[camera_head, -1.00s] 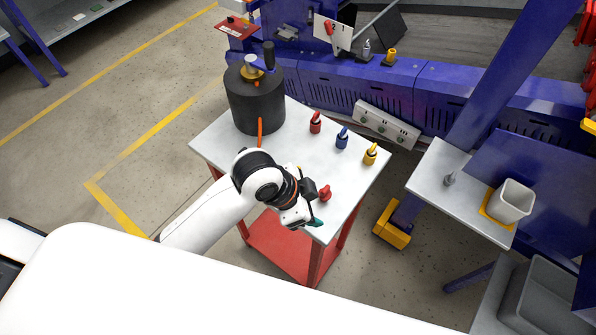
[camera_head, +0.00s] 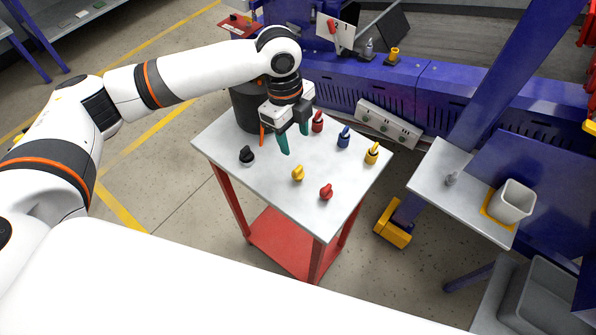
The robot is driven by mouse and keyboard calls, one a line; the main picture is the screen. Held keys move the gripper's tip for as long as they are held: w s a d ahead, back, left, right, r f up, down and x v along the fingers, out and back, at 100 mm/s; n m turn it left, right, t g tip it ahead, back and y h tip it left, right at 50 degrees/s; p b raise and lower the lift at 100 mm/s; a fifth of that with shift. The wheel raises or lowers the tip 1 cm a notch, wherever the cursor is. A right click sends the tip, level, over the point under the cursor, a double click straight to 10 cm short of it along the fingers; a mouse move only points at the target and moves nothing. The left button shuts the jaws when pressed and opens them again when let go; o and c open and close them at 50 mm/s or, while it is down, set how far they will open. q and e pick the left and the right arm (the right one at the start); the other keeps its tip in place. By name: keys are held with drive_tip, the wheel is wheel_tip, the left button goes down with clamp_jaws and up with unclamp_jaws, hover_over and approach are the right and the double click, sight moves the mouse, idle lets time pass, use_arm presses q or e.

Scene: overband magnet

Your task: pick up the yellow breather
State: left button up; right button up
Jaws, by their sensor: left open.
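A squat yellow knob-like piece (camera_head: 297,174) stands on the white table top (camera_head: 270,180), near the middle of its front part. A taller yellow piece with a dark collar (camera_head: 371,153) stands near the table's right corner. I cannot tell from shape alone which one is the breather. My left gripper (camera_head: 294,139) has teal fingertips spread apart, pointing down, with nothing between them. It hangs above the table's back left part, behind the squat yellow piece and left of the taller one. My right gripper is not in view.
A red knob-like piece (camera_head: 325,191) and a black one (camera_head: 246,154) flank the squat yellow one. Taller red (camera_head: 317,122) and blue (camera_head: 343,137) pieces stand in a row with the taller yellow one. A dark cylinder (camera_head: 247,106) stands at the back left.

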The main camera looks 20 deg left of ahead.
use_arm(q)
drive_tip(key=p, duration=0.1)
hover_over(298, 168)
drive_tip(key=w, duration=0.1)
drive_tip(key=f, duration=0.5)
drive_tip(key=shift+a, duration=0.3)
drive_tip(key=shift+s+d+f+p, duration=0.1)
drive_tip(key=shift+s+f+p, duration=0.1)
drive_tip(key=shift+f+p, duration=0.35)
drive_tip(key=f, duration=0.2)
drive_tip(key=f+p, duration=0.1)
drive_tip(key=shift+s+d+f, duration=0.2)
drive_tip(key=shift+s+f, duration=0.15)
drive_tip(key=shift+f, duration=0.45)
drive_tip(key=shift+c, duration=0.2)
drive_tip(key=c, duration=1)
drive_tip(key=shift+o, duration=0.2)
